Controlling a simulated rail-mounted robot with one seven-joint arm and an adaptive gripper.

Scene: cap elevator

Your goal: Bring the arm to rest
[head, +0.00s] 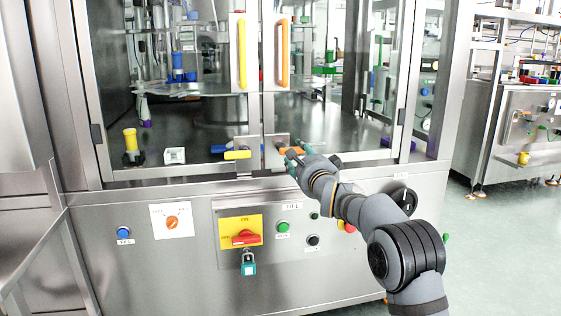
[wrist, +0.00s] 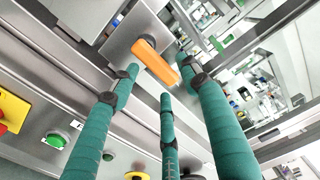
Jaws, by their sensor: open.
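My gripper (head: 292,160) is at the front of the steel cabinet, just below the glass doors. Its green-wrapped fingers show large in the wrist view (wrist: 160,85) and stand spread apart with nothing held between them. An orange latch handle (head: 290,150) on the right door's lower edge is close to the fingertips. It also shows in the wrist view (wrist: 156,62), beyond the fingertips and seen between them. I cannot tell whether a finger touches it. My arm reaches in from the lower right, bent.
A yellow latch (head: 237,155) sits left of the orange one. Vertical yellow (head: 242,53) and orange (head: 283,53) door handles are above. Below is a panel with a red rotary switch (head: 246,238), a padlock (head: 248,264) and buttons. Open floor (head: 500,240) lies to the right.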

